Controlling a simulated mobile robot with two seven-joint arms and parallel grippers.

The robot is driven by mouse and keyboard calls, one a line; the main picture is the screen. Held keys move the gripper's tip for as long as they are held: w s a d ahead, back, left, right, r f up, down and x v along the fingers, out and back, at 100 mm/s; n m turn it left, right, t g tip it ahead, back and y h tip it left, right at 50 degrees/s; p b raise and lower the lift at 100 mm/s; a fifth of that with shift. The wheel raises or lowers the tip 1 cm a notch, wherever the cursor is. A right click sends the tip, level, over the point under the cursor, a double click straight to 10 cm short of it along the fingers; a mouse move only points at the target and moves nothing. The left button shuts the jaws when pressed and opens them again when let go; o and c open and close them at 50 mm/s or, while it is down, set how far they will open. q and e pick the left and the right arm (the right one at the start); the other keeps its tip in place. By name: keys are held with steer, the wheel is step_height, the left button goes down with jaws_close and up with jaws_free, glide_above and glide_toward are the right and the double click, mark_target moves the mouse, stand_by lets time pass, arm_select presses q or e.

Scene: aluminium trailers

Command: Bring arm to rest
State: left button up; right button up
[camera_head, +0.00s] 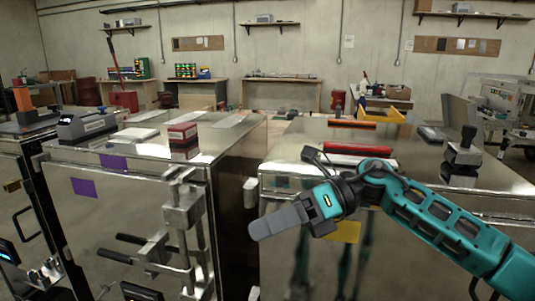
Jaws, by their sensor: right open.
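My right arm comes in from the right, teal with a dark grey wrist. My right gripper (278,222) points left, in front of the right metal trailer (285,152). It is open and nothing shows between its fingers, which overlap in this view. It looks apart from the trailer's front face. My left gripper and left arm do not show.
A metal trailer (130,222) with latch hardware stands at left, a dark gap beside it. A red box (183,136) and a grey device (86,125) sit on it. Red bars (358,149), a yellow bin (381,115) and a dark-knobbed device (463,150) are on the right trailer.

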steer(key=d+f+n+t+h, duration=0.25)
steer(key=f+n+t, duration=0.4)
steer(key=n, duration=0.55)
steer(key=s+d+f+n+t+h, duration=0.1)
steer(key=d+f+n+t, duration=0.2)
steer(key=f+n+t, duration=0.6)
steer(key=d+f+n+t+h, duration=0.2)
steer(key=d+f+n+t, duration=0.3)
steer(key=n, duration=0.9)
steer(key=s+d+f+m+g+h, duration=0.2)
steer(key=s+d+f+m+h, duration=0.1)
steer(key=s+f, duration=0.4)
steer(key=s+d+f+m+g+h, duration=0.3)
steer(key=s+f+m, duration=0.3)
steer(key=s+f, duration=0.2)
steer(key=shift+d+f+m+g+h, duration=0.25)
steer(key=shift+d+m+g+h, duration=0.1)
steer(key=shift+d, duration=0.25)
